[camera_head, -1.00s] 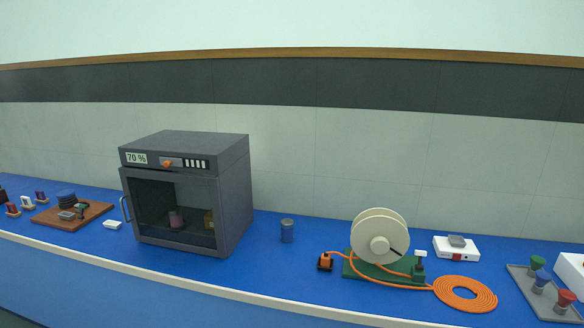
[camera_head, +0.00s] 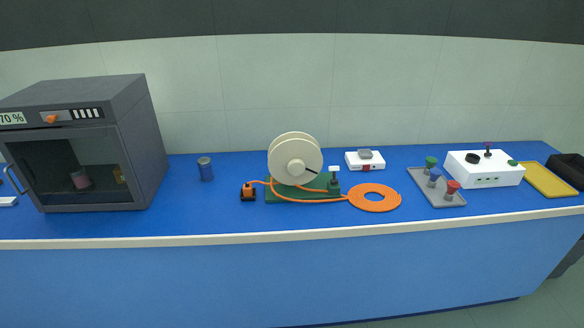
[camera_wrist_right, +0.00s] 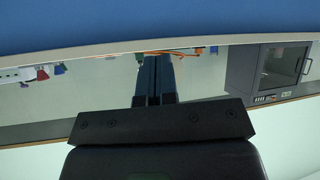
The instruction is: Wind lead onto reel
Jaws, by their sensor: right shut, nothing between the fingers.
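The cream reel (camera_head: 295,158) stands upright on a green base (camera_head: 290,192) near the middle of the bench in the head view. An orange lead (camera_head: 374,198) lies as a flat coil on the blue top, right of the base. Its strand runs past the front of the base to an orange and black plug (camera_head: 248,192) on the left. A small post with a white top (camera_head: 334,172) stands at the base's right end. My right gripper (camera_wrist_right: 153,58) shows in the right wrist view, shut and empty, apart from the bench things. My left gripper is not in view.
A dark grey cabinet (camera_head: 128,125) stands left, with a blue-grey cylinder (camera_head: 205,168) beside it. A white scale-like box (camera_head: 364,160) is behind the coil. A grey tray (camera_head: 418,180) with coloured knobs, a white box (camera_head: 485,172) and a yellow tray (camera_head: 550,182) stand right.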

